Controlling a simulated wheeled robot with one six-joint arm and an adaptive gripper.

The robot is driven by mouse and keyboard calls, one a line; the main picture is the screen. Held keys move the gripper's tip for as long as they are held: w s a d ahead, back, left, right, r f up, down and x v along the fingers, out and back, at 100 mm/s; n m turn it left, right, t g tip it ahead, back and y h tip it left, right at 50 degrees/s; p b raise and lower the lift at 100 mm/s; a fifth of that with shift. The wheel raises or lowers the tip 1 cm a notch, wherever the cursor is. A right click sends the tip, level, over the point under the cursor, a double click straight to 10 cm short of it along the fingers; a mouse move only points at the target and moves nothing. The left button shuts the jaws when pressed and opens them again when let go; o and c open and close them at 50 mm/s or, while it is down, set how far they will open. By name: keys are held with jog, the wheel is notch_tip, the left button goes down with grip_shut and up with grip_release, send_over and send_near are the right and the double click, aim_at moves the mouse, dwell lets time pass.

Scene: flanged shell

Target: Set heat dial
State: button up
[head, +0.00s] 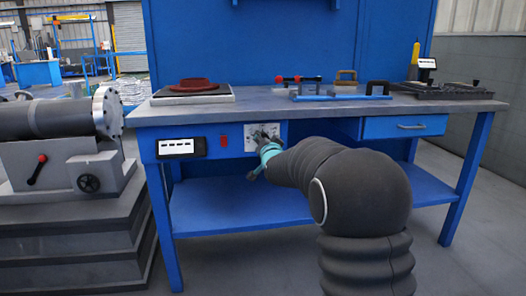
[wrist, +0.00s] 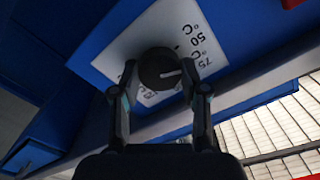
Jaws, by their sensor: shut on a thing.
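The heat dial (wrist: 158,68) is a round black knob with a white pointer line, on a white panel (wrist: 135,45) printed with 50 °C and 75 °C. In the wrist view the pointer aims right, toward the right finger; its exact reading cannot be told. My gripper (wrist: 160,72) is shut on the dial, one finger on each side. In the head view, my gripper (head: 264,148) is at the white panel (head: 250,131) on the blue bench front, and it hides most of the dial.
A red switch (head: 224,141) and a black display (head: 181,148) are left of the panel. The benchtop (head: 240,107) overhangs above. A drawer (head: 405,126) is to the right, and a lower shelf (head: 235,205) lies below.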

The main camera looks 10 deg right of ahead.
jog(key=shift+m+b, duration=0.8)
jog(key=shift+m, duration=0.9)
jog(key=o, duration=1.1)
jog(key=shift+o, duration=0.2)
jog(key=s, duration=1.2)
